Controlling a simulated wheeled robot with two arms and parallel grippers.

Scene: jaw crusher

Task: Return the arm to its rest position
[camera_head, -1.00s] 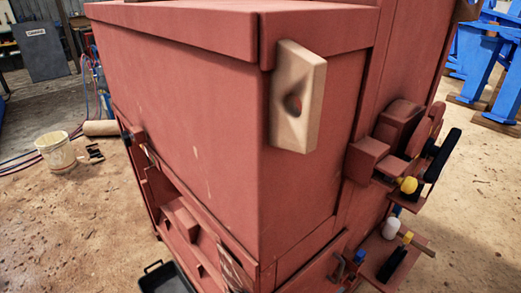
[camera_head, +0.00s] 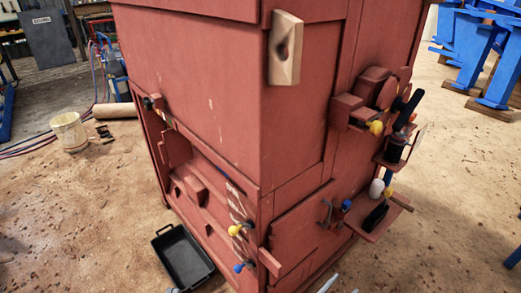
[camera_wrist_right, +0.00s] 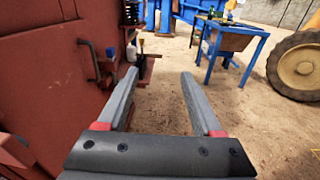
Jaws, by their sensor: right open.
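My right gripper (camera_wrist_right: 159,76) is open and empty in the right wrist view. Its two grey fingers are spread apart over the sandy floor, beside the red crusher (camera_wrist_right: 45,85). In the head view only a small grey tip, which looks like part of this gripper (camera_head: 329,283), shows at the bottom edge, in front of the red crusher (camera_head: 190,80). The rest of my right arm is out of that view. I cannot make out my left gripper.
A side shelf (camera_head: 386,222) with tools and coloured knobs juts from the crusher's right side. A black tray (camera_head: 183,258) lies at its front, and a white bucket (camera_head: 70,132) stands left. A blue table (camera_wrist_right: 232,45) stands beyond the gripper. Open floor lies right.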

